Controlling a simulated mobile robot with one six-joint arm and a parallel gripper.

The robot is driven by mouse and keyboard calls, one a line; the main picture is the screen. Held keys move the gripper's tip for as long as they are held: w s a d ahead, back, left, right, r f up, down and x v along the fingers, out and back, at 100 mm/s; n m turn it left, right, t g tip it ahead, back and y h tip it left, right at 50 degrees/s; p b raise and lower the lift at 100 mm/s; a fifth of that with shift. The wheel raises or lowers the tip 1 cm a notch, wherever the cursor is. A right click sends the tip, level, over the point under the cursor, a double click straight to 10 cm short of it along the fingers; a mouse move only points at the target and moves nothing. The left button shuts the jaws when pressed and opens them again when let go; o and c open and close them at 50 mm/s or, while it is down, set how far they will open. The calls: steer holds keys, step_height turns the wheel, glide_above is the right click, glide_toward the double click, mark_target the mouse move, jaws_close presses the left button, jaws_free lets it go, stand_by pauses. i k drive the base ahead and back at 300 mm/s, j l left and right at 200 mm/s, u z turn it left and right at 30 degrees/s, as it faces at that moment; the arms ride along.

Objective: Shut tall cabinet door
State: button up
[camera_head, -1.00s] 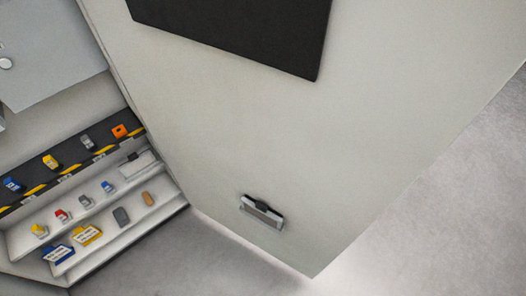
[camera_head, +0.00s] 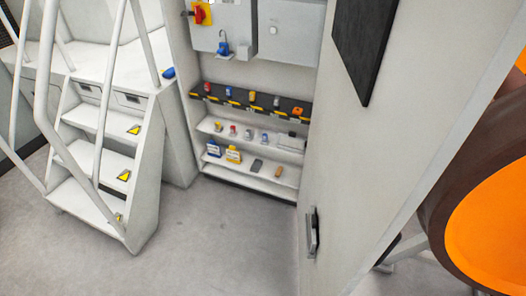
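The tall cabinet door (camera_head: 350,150) stands open on the right of the head view. It is a pale panel seen at a steep angle, with a dark rectangular panel (camera_head: 365,45) near its top and a small handle (camera_head: 312,232) low down. The open cabinet (camera_head: 183,80) is left of the door. Inside are shelves with several small coloured items, grey boxes and a red and yellow switch (camera_head: 202,13). My gripper is not in view.
White steps (camera_head: 100,165) with handrails and yellow warning labels stand at the left. A large orange and dark round part (camera_head: 490,225) is at the right, beyond the door. Grey floor (camera_head: 215,245) is clear in front of the cabinet.

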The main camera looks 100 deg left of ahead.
mark_target(402, 85)
steer(key=i+j+u, duration=0.15)
steer(key=u, duration=0.35)
steer(key=i+u, duration=0.2)
steer(key=u, duration=0.3)
steer(key=i+u, duration=0.2)
steer(key=u, duration=0.3)
steer(key=i+l+u, duration=0.1)
steer(key=u, duration=0.4)
steer(key=i+l+u, duration=0.2)
steer(key=u, duration=0.3)
steer(key=i+l+u, duration=0.2)
steer(key=u, duration=0.25)
steer(key=i+l+u, duration=0.1)
steer(key=l+u, duration=0.2)
steer(key=u, duration=0.2)
steer(key=i+l+u, duration=0.15)
steer(key=u, duration=0.2)
steer(key=i+l+u, duration=0.1)
steer(key=l+u, duration=0.25)
steer(key=k+l+z, duration=0.15)
steer(key=l, duration=0.25)
